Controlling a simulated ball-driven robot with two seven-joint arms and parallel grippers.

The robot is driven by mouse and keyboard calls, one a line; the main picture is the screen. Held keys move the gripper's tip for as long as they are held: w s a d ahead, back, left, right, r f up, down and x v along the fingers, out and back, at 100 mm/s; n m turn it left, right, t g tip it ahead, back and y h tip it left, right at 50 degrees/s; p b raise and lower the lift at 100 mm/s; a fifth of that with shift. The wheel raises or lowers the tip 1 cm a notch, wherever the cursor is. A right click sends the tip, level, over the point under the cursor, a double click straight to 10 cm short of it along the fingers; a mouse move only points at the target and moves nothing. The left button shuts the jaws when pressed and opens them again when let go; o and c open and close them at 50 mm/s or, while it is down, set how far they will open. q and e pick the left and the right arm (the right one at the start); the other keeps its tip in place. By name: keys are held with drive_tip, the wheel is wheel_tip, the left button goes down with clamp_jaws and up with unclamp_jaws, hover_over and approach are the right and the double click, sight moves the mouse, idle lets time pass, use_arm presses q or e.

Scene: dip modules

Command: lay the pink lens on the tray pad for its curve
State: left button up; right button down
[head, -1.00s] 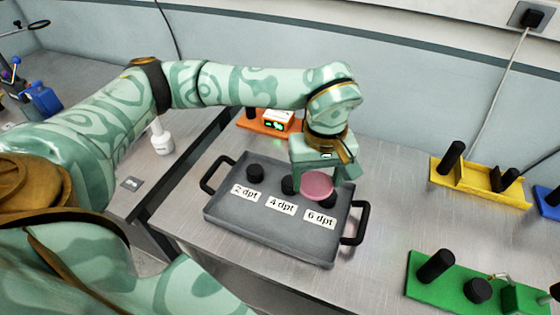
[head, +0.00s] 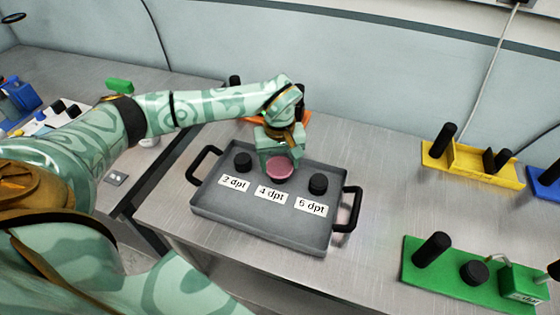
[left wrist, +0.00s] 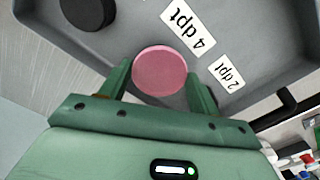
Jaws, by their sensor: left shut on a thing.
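The pink lens (head: 279,168) is a round disc held between the fingers of my left gripper (head: 278,156), which is shut on it. It also shows between the fingertips in the left wrist view (left wrist: 160,70). The grey tray (head: 270,235) has three labels, read as 2 dpt (head: 234,183), 4 dpt (head: 270,194) and 6 dpt (head: 311,206). Black pads show behind the 2 dpt label (head: 243,161) and the 6 dpt label (head: 318,183). The lens is at the middle pad's place behind 4 dpt and hides that pad. I cannot tell whether it touches it. My right gripper is out of view.
The tray has black handles at its left (head: 203,165) and right (head: 349,208). A yellow fixture (head: 475,172) and a green one (head: 450,275) with black posts stand to the right. An orange item is partly hidden behind my left arm. Bare bench lies right of the tray.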

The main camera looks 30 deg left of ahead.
sight(280, 167)
use_arm(q)
drive_tip(key=shift+r, duration=0.1)
drive_tip(key=o, duration=0.9)
drive_tip(key=shift+c, duration=0.2)
drive_tip(key=shift+o, duration=0.8)
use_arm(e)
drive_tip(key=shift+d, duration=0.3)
use_arm(q)
wheel_tip(280, 167, up, 12)
drive_tip(key=p, duration=0.2)
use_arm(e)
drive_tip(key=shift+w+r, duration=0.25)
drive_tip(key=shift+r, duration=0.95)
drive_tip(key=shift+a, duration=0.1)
